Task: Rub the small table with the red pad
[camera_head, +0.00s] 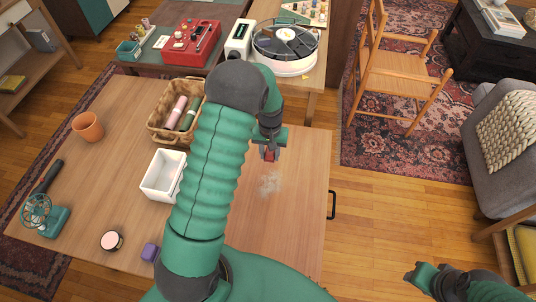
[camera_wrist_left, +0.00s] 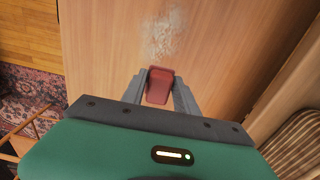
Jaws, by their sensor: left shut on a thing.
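The small wooden table (camera_head: 300,215) lies in front of me, with a pale whitish smudge (camera_head: 270,183) on its top near the right side. My left gripper (camera_head: 269,153) is shut on the red pad (camera_head: 270,155), just beyond the smudge in the head view. In the left wrist view the red pad (camera_wrist_left: 160,85) sits between the grey fingers, close to the smudge (camera_wrist_left: 164,35). I cannot tell whether the pad touches the tabletop. My right gripper (camera_head: 422,277) is at the lower right, over the floor beyond the table's edge; its finger gap is unclear.
On the table are a woven basket (camera_head: 160,128) with rolls, a white box (camera_head: 158,175), a terracotta pot (camera_head: 88,127), a small teal fan (camera_head: 45,215), a round pink-topped item (camera_head: 111,241) and a purple block (camera_head: 150,251). A record player (camera_head: 285,45) stands behind. A wooden chair (camera_head: 395,70) is at right.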

